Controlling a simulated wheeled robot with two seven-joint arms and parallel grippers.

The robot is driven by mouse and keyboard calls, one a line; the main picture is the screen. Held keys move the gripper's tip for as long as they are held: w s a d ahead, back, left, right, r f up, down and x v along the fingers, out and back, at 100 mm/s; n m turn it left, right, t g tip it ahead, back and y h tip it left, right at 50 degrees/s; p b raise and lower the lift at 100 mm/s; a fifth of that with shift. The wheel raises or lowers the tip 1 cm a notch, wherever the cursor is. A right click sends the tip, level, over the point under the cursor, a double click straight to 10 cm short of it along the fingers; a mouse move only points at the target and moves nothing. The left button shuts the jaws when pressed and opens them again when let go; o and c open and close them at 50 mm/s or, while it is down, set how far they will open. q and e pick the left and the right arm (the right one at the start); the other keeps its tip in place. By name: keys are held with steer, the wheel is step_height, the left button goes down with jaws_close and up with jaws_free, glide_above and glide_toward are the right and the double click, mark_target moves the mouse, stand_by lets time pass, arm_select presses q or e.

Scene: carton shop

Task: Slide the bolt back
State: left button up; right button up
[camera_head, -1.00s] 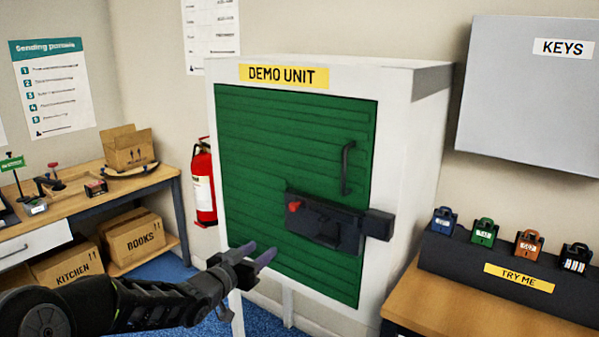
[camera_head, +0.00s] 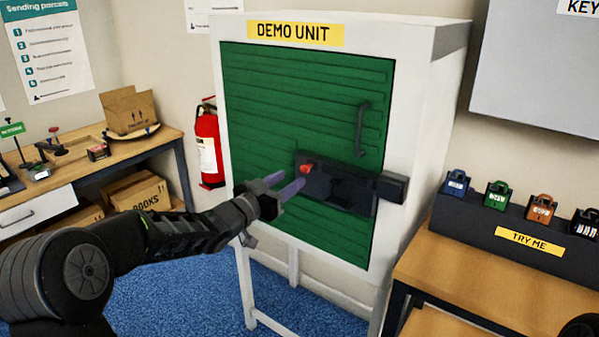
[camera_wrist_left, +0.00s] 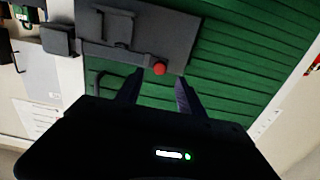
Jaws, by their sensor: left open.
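The bolt sits on a dark plate (camera_head: 345,190) on the green door (camera_head: 300,115) of the demo unit. Its red knob (camera_head: 306,169) is at the plate's left end, and a dark keeper block (camera_head: 391,187) is at the right, on the white frame. My left gripper (camera_head: 291,187) is open, its two fingers pointing at the plate, just left of and below the knob. In the left wrist view the red knob (camera_wrist_left: 159,69) lies just beyond the gap between the fingertips (camera_wrist_left: 160,82). Nothing is between the fingers. My right gripper is not identifiable.
A dark door handle (camera_head: 362,128) stands above the plate. A fire extinguisher (camera_head: 208,147) hangs left of the unit. A bench at the right holds several coloured padlocks on a dark stand (camera_head: 520,241). A parcel bench (camera_head: 90,165) is at the left.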

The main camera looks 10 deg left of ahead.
mark_target(303, 170)
arm_select(q)
steer(key=p+x, duration=0.1)
steer(key=x, duration=0.4)
steer(key=shift+w, duration=0.25)
jaws_close()
stand_by(1.2)
